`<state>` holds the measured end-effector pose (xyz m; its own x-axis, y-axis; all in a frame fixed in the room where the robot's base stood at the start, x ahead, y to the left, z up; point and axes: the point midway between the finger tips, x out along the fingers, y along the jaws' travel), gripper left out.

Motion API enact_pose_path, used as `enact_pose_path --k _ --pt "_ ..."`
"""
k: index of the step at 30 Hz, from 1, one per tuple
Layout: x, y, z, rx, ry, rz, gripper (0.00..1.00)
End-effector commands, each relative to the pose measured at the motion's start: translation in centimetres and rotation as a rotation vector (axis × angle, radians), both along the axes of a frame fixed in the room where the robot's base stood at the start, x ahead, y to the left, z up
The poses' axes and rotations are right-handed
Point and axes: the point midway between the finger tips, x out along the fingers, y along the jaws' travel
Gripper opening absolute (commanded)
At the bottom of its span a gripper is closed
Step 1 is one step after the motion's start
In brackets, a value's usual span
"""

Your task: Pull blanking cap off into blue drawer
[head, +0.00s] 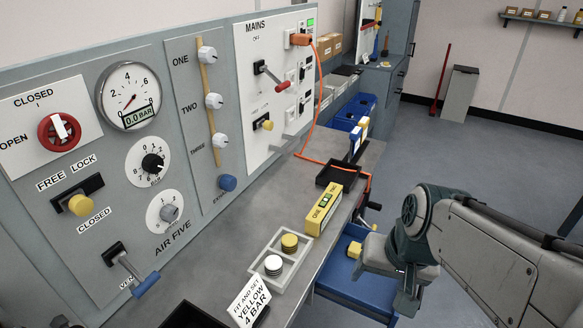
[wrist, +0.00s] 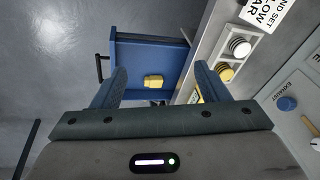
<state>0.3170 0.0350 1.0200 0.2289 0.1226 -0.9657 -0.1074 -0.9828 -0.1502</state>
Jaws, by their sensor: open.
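The blue drawer (head: 345,279) is pulled out below the bench front; it also shows in the wrist view (wrist: 135,60). A small yellow piece (wrist: 153,81) shows over the drawer floor, between my fingers in that picture; it also shows in the head view (head: 355,249). It seems to lie in the drawer. My gripper (wrist: 160,78) is open, with its fingers apart over the drawer and touching nothing that I can see. In the head view my gripper (head: 378,256) is beside the yellow piece. A blue round cap (head: 227,183) sits on the panel above the EXHAUST label.
A white tray (head: 256,269) on the bench holds a yellow and a white disc stack. A yellow box (head: 323,209), a black tray (head: 338,176) and an orange cable (head: 316,100) are farther along. A sign (head: 249,303) stands at the front. The floor at right is clear.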

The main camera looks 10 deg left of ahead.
Motion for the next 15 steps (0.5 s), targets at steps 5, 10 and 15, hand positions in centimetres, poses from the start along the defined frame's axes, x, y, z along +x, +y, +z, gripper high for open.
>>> enact_pose_path --k 5,10,15 --pt "5.1 6.5 -0.4 0.289 0.087 -0.199 0.68" --pt "10.7 12.8 -0.4 0.58 0.206 -0.44 0.68" --pt "16.7 18.4 -0.9 0.85 0.359 -0.704 0.68"
